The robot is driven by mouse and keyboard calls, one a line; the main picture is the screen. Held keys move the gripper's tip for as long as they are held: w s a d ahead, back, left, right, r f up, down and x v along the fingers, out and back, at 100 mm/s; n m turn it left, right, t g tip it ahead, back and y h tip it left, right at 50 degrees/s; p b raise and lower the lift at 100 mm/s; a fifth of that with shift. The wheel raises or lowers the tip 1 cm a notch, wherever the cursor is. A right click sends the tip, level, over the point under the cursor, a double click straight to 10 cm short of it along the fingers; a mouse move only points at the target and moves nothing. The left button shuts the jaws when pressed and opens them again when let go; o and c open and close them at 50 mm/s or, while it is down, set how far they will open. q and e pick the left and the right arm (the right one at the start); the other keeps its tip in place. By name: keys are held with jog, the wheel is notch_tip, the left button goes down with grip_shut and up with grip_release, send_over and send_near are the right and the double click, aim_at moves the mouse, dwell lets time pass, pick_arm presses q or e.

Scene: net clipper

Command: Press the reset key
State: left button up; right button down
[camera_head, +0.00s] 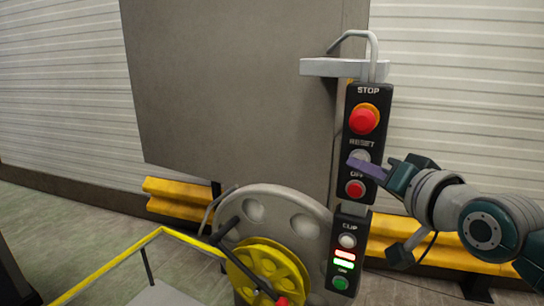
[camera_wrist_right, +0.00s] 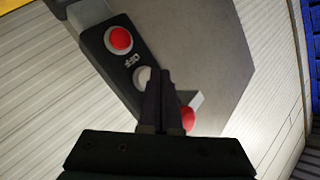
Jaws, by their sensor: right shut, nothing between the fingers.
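The reset key is a pale round button (camera_head: 360,156) under the RESET label on the upper black control box (camera_head: 379,100). It also shows in the right wrist view (camera_wrist_right: 142,76), partly hidden by the fingers. My right gripper (camera_head: 352,162) comes in from the right, shut and empty, with its fingertips over the lower part of the key. In the right wrist view its closed fingers (camera_wrist_right: 161,76) lie beside the key. I cannot tell whether they touch it. My left gripper is not in view.
A red stop button (camera_head: 364,119) sits just above the key and a red off button (camera_head: 355,188) just below. A lower box has a pale clip button (camera_head: 347,240) and a green button (camera_head: 340,282). A yellow wheel (camera_head: 266,270) and yellow rail (camera_head: 110,268) stand to the left.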

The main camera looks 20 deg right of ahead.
jog(key=shift+w+d, duration=0.15)
jog(key=shift+w, duration=0.05)
jog(key=shift+d, duration=0.1)
dwell(0.4)
jog(key=shift+w+d, duration=0.25)
dwell(0.6)
jog(key=shift+s+a+p, duration=0.5)
jog(key=shift+s+a, duration=0.05)
jog(key=shift+a, duration=0.1)
